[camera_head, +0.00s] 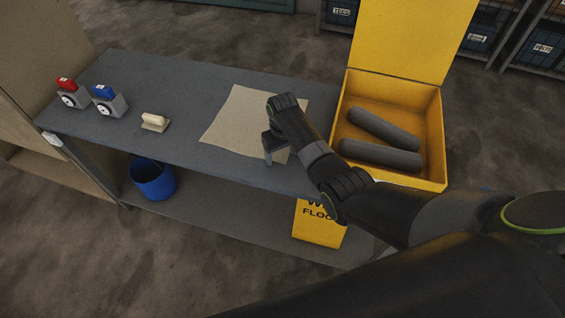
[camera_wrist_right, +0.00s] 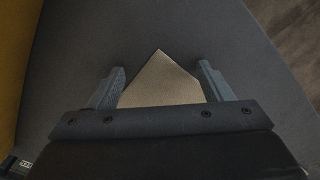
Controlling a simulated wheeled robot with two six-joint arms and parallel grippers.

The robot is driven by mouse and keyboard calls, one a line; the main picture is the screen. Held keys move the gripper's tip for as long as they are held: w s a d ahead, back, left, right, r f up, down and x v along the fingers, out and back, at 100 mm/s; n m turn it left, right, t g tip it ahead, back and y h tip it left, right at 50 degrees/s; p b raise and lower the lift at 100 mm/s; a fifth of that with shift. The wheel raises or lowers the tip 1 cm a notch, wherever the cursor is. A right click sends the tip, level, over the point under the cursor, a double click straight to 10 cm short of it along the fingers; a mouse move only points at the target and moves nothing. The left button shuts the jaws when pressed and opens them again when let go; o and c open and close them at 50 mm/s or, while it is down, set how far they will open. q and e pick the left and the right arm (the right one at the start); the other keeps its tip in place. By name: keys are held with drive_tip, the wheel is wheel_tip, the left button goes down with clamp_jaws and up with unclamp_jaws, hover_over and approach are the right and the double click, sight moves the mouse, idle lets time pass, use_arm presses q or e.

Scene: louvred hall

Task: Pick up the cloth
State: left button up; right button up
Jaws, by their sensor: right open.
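The cloth (camera_head: 240,117) is a flat beige sheet lying on the grey table (camera_head: 190,85), left of the yellow box. My right gripper (camera_head: 270,155) is over the cloth's near right part in the head view, and my arm hides some of the cloth. In the right wrist view, a pointed corner of the cloth (camera_wrist_right: 161,82) shows between the two open fingers (camera_wrist_right: 161,85). The fingers hold nothing. I cannot tell whether the fingertips touch the table. My left gripper is not in view.
An open yellow box (camera_head: 437,150) with two dark rolls (camera_head: 385,130) stands right of the cloth. A blue bucket (camera_head: 153,182) and yellow floor sign (camera_head: 318,225) are below.

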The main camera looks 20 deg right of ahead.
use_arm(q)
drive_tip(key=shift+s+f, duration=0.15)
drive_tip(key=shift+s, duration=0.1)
use_arm(e)
drive_tip(key=shift+f, duration=0.25)
drive_tip(key=shift+c, duration=0.2)
clamp_jaws()
idle(0.6)
use_arm(q)
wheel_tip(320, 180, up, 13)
drive_tip(key=p, duration=1.2)
drive_tip(key=shift+p, duration=0.4)
use_arm(e)
wheel_tip(320, 180, up, 12)
